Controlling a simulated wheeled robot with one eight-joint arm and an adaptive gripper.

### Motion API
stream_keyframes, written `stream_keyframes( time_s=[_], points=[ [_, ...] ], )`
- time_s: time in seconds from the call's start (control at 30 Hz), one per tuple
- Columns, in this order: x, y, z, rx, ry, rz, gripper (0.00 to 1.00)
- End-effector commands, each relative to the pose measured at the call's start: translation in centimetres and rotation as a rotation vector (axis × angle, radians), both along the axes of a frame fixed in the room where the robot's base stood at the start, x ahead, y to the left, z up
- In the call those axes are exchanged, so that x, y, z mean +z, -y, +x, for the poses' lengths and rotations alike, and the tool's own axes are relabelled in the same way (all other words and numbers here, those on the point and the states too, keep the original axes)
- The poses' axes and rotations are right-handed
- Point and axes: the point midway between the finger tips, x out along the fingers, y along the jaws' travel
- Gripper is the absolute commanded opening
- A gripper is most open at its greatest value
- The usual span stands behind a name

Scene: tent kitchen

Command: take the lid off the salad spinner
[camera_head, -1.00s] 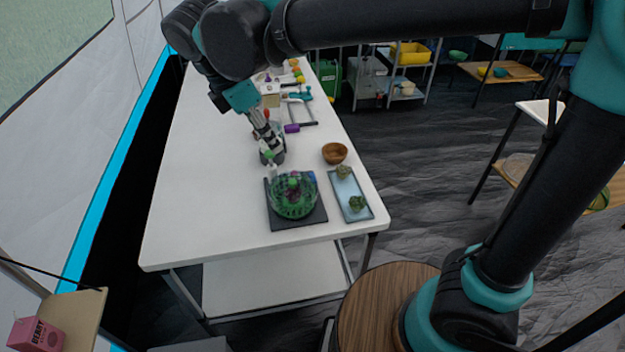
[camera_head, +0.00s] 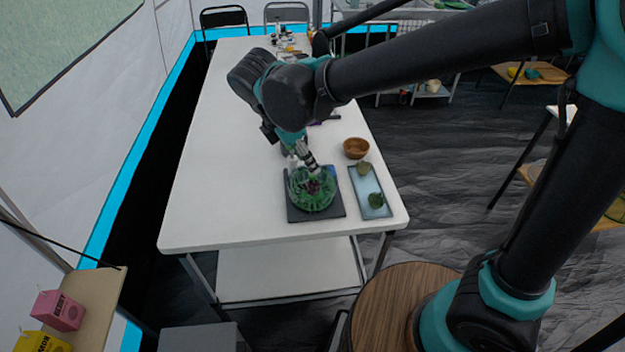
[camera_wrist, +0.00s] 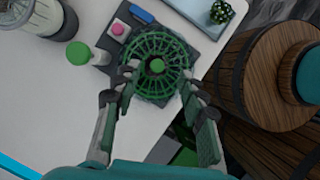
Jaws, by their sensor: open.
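The salad spinner (camera_head: 312,188) is a round, see-through green bowl shape on a dark square mat (camera_head: 335,208) near the table's front edge. In the wrist view the spinner (camera_wrist: 158,48) shows from above, with ribs and a round green knob (camera_wrist: 156,66) at its centre. My gripper (camera_wrist: 158,92) is open and empty there, its two fingers pointing at the spinner from either side of the knob's line. In the head view my gripper (camera_head: 312,168) is just above the spinner's top. I cannot tell whether it touches. The lid's edge is not distinct from the bowl.
A blue-grey tray (camera_head: 362,184) with green vegetable pieces lies to the right. A brown wooden bowl (camera_head: 356,148) stands behind it. In the wrist view a green-capped bottle (camera_wrist: 88,54) and a larger jar (camera_wrist: 45,15) stand left of the spinner. The table's left part is clear.

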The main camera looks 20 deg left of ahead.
Motion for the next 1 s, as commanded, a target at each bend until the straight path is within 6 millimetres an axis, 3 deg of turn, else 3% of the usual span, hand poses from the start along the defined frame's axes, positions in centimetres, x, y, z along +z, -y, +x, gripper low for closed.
stream_keyframes(
  time_s=[0.4,0.7,1.0],
  points=[
    [-4.7,0.5,1.1,-0.001,0.000,0.000,0.42],
    [-5.1,0.7,1.2,0.000,0.000,0.000,0.42],
    [-5.1,0.7,1.2,0.000,0.000,0.000,0.06]
  ],
)
